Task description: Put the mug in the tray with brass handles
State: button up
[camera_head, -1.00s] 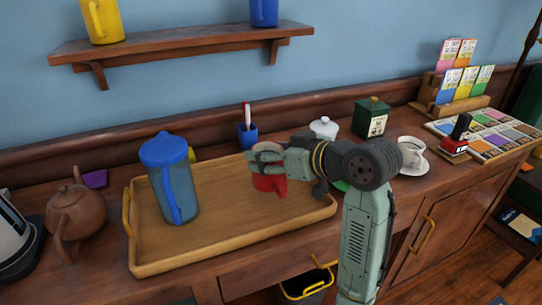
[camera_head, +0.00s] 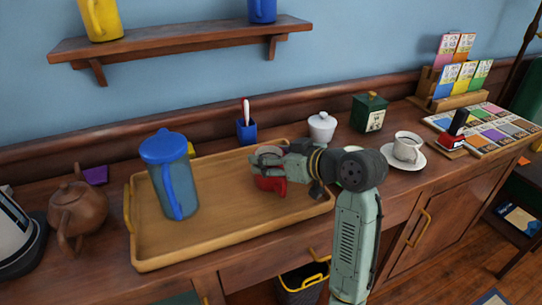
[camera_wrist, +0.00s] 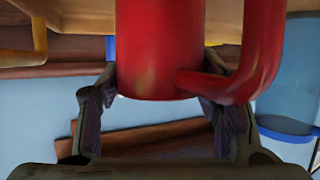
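The red mug (camera_head: 270,184) is upright over the right part of the wooden tray (camera_head: 215,236), which has a yellow brass-coloured handle at its left end. The mug is low, but I cannot tell whether its base touches the tray floor. My gripper (camera_head: 268,162) is at the mug from the right and hides part of it. In the wrist view the mug (camera_wrist: 160,50) is between the two fingers of my gripper (camera_wrist: 160,95), which press against its sides. Its handle is on the right there.
A blue-lidded pitcher (camera_head: 172,180) stands in the tray's left part. A brown teapot (camera_head: 78,212) is left of the tray. A blue pen cup (camera_head: 247,132), a white sugar bowl (camera_head: 321,128) and a white cup on a saucer (camera_head: 407,147) are behind and right. The tray's front middle is clear.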

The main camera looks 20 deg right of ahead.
jog(key=o, duration=0.4)
jog(key=shift+r, duration=0.1)
jog(key=shift+s+d+r, duration=0.1)
jog(key=shift+r, duration=0.05)
jog(key=b+v, duration=0.2)
jog(key=v, duration=0.9)
jog(key=shift+s+d+r, duration=0.1)
jog(key=shift+s+r, duration=0.1)
jog(key=shift+s, duration=0.1)
